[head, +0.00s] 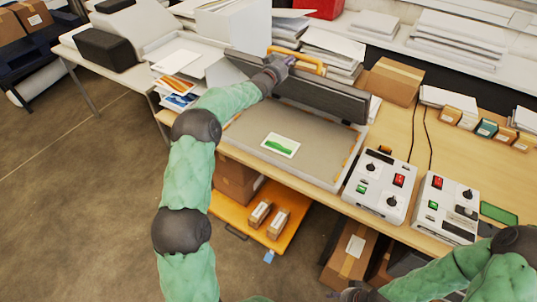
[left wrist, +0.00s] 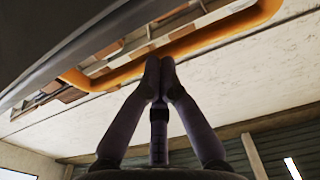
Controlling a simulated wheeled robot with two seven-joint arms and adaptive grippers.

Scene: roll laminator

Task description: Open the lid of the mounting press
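The mounting press has a flat grey bed (head: 240,133) on the table, and its dark grey lid (head: 325,101) stands raised and steeply tilted along the back. The orange handle (head: 309,62) is at the lid's upper edge; it also crosses the left wrist view (left wrist: 215,38). My left gripper (head: 285,61) is at the handle. In the left wrist view its fingers (left wrist: 160,62) converge with their tips together, overlapping the handle in the picture; I see no bar clasped between them. Of my right arm's end, only a dark part shows at the bottom edge of the head view.
A card with a green print (head: 281,145) lies on the bed. Two control boxes (head: 380,187) (head: 447,208) stand to the right. Paper stacks (head: 333,50) and a cardboard box (head: 394,81) are close behind the lid. An orange shelf (head: 240,213) sits below.

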